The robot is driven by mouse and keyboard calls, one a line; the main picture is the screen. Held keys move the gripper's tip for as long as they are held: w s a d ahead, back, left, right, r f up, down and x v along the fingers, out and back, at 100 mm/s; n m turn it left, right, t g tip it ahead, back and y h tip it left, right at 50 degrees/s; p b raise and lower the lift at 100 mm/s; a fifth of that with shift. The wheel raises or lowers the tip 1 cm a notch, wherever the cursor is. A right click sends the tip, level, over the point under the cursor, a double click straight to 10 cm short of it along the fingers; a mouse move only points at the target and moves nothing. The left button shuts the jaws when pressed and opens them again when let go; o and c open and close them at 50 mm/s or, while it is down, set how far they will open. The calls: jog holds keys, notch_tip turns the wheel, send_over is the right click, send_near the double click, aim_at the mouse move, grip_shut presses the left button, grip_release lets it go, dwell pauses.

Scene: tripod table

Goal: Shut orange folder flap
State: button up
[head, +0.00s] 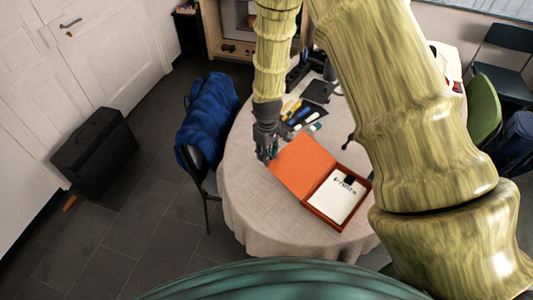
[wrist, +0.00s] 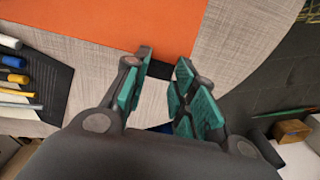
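The orange folder (head: 318,212) lies open on the round table, with white paper (head: 338,197) bearing dark writing in its right part. Its flap (head: 300,164) is laid open to the left. In the wrist view the orange flap (wrist: 130,22) fills the top. My gripper (head: 268,156) is at the flap's left edge, near its outer corner. In the wrist view my gripper (wrist: 162,75) has its two teal-padded fingers apart, with a black strip and tablecloth visible between the tips. Nothing is held. I cannot tell whether a fingertip touches the flap.
The round table (head: 244,190) has a light cloth. Several pens and markers (head: 299,114) lie on a dark mat behind the folder. A chair with a blue jacket (head: 208,112) stands at the table's left edge. A black case (head: 93,150) is on the floor.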

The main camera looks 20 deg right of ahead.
jog(key=shift+s+d+r+p, duration=0.15)
jog(key=shift+r+p, duration=0.1)
jog(key=shift+r, duration=0.2)
jog(key=shift+s+r+p, duration=0.1)
jog(key=shift+r+p, duration=0.15)
jog(key=shift+r, duration=0.25)
jog(key=shift+s+d+r+p, duration=0.1)
jog(key=shift+s+r+p, duration=0.05)
jog(key=shift+r+p, duration=0.15)
jog(key=shift+s+d+r+p, duration=0.15)
jog(key=shift+s+r+p, duration=0.15)
jog(key=shift+r, duration=0.15)
jog(key=shift+s+d+r+p, duration=0.15)
jog(key=shift+r+p, duration=0.15)
jog(key=shift+r, duration=0.25)
jog(key=shift+s+d+r+p, duration=0.3)
jog(key=shift+s+r+p, duration=0.25)
jog(key=shift+r+p, duration=0.2)
jog(key=shift+s+d+r, duration=0.15)
jog(key=shift+s+r, duration=0.1)
jog(key=shift+r, duration=0.05)
jog(key=shift+s+r, duration=0.1)
jog(key=shift+r, duration=0.05)
